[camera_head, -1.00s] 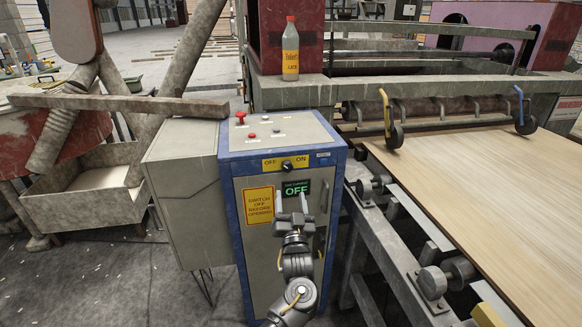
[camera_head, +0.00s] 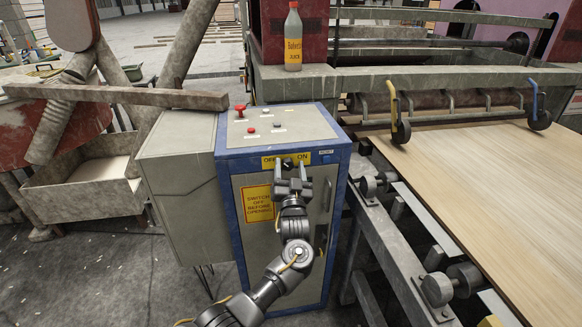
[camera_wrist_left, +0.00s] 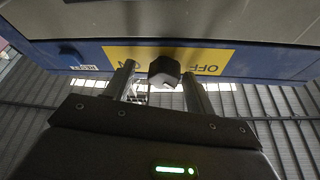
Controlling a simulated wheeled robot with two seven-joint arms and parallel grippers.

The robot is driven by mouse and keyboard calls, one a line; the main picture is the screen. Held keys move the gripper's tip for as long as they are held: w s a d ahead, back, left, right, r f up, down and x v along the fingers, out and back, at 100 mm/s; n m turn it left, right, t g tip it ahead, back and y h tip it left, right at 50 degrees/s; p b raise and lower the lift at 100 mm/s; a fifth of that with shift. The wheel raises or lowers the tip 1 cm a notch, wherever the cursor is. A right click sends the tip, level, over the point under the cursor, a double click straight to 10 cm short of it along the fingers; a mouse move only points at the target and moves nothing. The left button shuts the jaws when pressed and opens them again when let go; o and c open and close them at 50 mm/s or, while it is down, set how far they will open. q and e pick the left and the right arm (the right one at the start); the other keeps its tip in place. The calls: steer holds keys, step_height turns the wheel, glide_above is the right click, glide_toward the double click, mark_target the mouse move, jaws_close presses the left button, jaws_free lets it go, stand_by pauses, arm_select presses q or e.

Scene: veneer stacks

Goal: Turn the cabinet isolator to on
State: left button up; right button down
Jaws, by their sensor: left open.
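The cabinet (camera_head: 228,195) is grey with a blue frame. Its isolator is a small dark knob (camera_head: 288,163) on a yellow OFF/ON label (camera_head: 268,161) at the top of the front. My left gripper (camera_head: 289,172) is open in front of the label, with its fingertips up at the knob. In the left wrist view the knob (camera_wrist_left: 164,71) shows between the two open fingers, with the label upside down behind it. I cannot tell whether the fingers touch it or which way it points. The display below is hidden by my gripper. My right gripper is not in view.
Red buttons (camera_head: 250,130) sit on the cabinet top. A yellow warning sign (camera_head: 258,204) is on its front. A bottle (camera_head: 293,40) stands on the machine frame behind. A conveyor with a veneer sheet (camera_head: 480,185) lies to the right, and a grey box (camera_head: 180,190) adjoins the left.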

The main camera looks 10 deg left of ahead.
arm_select(q)
steer(key=shift+s+a, duration=0.15)
steer(key=shift+a, duration=0.05)
steer(key=shift+c, duration=1)
steer(key=c, duration=0.7)
steer(key=shift+c, duration=0.3)
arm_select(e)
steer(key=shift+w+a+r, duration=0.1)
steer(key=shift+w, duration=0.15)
